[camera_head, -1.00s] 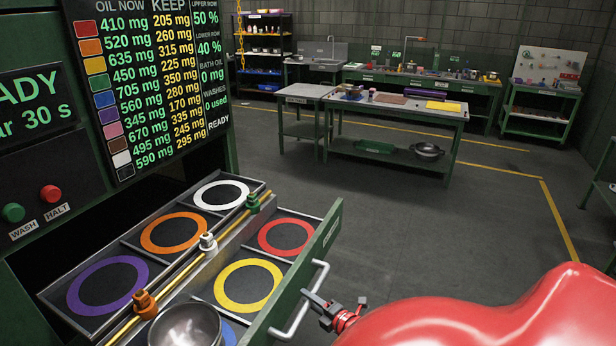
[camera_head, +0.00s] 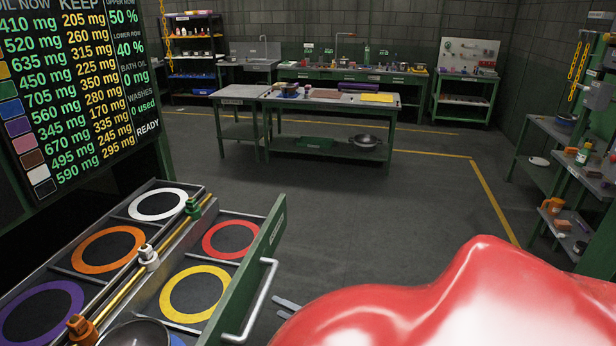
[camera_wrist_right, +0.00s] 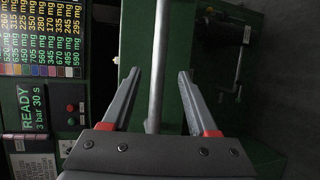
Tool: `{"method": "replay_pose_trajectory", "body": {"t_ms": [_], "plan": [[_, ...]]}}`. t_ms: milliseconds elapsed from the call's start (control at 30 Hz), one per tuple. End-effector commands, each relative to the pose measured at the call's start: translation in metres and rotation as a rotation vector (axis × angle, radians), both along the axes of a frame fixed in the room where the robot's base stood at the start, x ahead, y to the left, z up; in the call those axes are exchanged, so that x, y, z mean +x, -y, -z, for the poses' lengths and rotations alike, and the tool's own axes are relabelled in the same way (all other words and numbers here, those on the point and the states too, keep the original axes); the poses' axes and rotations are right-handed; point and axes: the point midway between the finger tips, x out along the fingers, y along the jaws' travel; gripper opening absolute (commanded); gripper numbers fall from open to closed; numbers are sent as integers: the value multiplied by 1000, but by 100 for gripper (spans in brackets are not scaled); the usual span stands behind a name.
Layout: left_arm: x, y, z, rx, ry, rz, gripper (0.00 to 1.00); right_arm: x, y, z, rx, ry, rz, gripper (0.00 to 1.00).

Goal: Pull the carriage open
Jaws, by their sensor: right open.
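The carriage is a pulled-out drawer with a green front panel (camera_head: 257,255) and a bent silver handle (camera_head: 258,300). It stands open at lower left in the head view, showing several coloured ring places. My right gripper (camera_head: 281,306) is open just to the right of the handle and apart from it; my red arm cover hides part of it. In the right wrist view, the open fingers (camera_wrist_right: 157,73) appear either side of the silver handle bar (camera_wrist_right: 160,40), which lies beyond or between them; depth is hard to tell. My left gripper is not in view.
Inside the carriage are white, orange, purple, red and yellow rings, a rail (camera_head: 172,239) with coloured clamps and a metal bowl (camera_head: 135,334). A workbench (camera_head: 330,100) stands behind and shelves (camera_head: 570,185) at right. The floor between is clear.

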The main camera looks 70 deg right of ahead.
Motion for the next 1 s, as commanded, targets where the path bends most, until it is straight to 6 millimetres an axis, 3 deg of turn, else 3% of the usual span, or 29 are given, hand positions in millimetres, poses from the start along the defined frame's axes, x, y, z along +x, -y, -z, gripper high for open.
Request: {"method": "replay_pose_trajectory", "body": {"t_ms": [200, 433, 1000], "plan": [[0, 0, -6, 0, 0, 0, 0, -47, -7, -12, -1, 1, 8, 60], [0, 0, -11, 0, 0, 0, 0, -79, -14, -17, -1, 1, 6, 60], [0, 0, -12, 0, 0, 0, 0, -87, -18, -17, -1, 1, 0, 60]]}}
